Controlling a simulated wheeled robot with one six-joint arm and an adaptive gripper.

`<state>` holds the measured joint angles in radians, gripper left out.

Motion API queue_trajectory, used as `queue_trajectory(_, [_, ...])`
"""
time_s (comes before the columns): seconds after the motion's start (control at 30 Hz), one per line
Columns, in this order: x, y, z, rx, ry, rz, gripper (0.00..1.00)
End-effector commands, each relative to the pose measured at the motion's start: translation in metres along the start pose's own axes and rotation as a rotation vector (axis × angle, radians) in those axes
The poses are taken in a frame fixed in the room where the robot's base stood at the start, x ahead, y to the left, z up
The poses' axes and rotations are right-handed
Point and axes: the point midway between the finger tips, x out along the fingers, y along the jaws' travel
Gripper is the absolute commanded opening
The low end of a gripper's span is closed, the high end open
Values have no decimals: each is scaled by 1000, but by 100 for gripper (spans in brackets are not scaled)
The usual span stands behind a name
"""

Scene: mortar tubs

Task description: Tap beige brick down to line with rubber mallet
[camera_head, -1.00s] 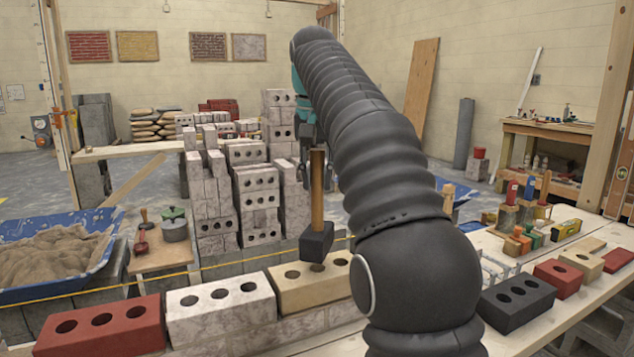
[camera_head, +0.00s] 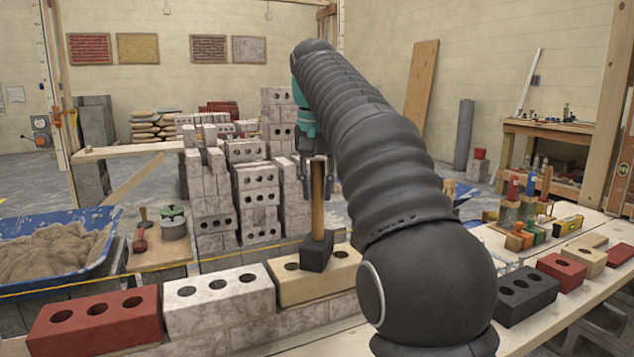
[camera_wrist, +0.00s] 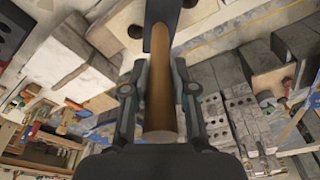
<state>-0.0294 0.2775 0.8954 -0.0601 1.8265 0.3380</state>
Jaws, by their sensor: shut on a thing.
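My gripper (camera_wrist: 161,90) is shut on the wooden handle of the rubber mallet (camera_wrist: 160,85). In the head view the mallet hangs upright, with its black head (camera_head: 316,251) low, at the top of the beige brick (camera_head: 297,285). The head covers part of the brick's top and its middle hole; it looks to be touching, but I cannot be sure. The beige brick sits on the wall course beside a white-grey brick (camera_head: 219,302). My arm hides the beige brick's right end. A yellow line (camera_head: 130,279) runs along the wall's far side.
A red brick (camera_head: 95,322) stands at the wall's left end. A black brick (camera_head: 518,298) and several others lie on the right bench. A blue mortar tub (camera_head: 62,283) is at the left. Stacks of grey bricks stand behind the wall.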

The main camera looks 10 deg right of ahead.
Motion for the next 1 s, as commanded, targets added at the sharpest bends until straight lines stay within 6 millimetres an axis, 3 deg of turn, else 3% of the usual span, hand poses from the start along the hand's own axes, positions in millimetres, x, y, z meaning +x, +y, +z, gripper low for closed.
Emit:
queue_trajectory(0.53, [-40, 0, -7, 0, -1, 0, 0])
queue_trajectory(1.0, [-42, 0, -7, 0, -2, 1, 0])
